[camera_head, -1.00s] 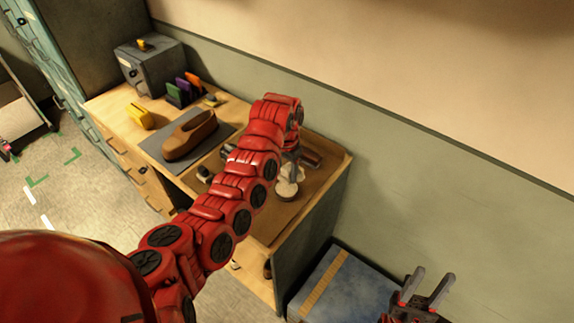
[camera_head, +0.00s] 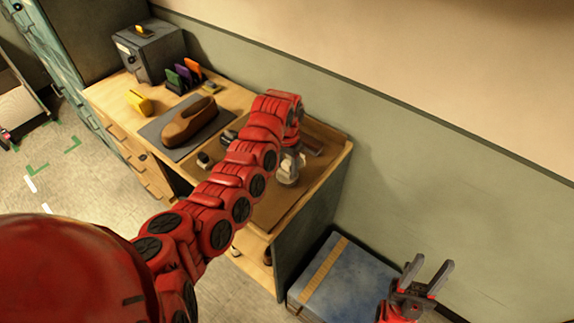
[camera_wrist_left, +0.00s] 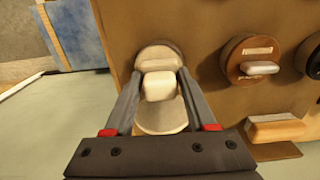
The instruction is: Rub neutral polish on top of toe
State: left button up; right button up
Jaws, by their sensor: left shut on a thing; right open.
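A brown shoe (camera_head: 188,122) lies on a dark mat on the bench, left of my left arm. My left gripper (camera_head: 288,172) is at the bench's right part, shut on the pale block-shaped knob (camera_wrist_left: 158,85) of a cream-coloured round piece. In the left wrist view the two fingers (camera_wrist_left: 160,80) stand on either side of this knob. A pale rounded surface (camera_wrist_left: 160,120) shows below the knob; I cannot tell whether it is a tin or an applicator. My right gripper (camera_head: 429,266) is open and empty at the lower right.
A brown round tin (camera_wrist_left: 240,68) with a label and metal knob, and a pale-bristled brush (camera_wrist_left: 275,128), lie right of the fingers. Coloured upright pieces (camera_head: 184,76), a yellow block (camera_head: 139,102) and a grey box (camera_head: 150,50) stand at the bench's far left. A blue-topped box (camera_head: 350,285) stands beside the bench.

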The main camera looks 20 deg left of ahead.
aim_at(287, 163)
pick_arm(q)
jog(key=shift+f+b, duration=0.3)
jog(key=shift+f, duration=0.25)
dwell(1.3)
jog(key=shift+r, duration=0.1)
jog(key=shift+r+p, duration=0.65)
jog(key=shift+r, duration=2.8)
jog(key=shift+s+f, duration=0.1)
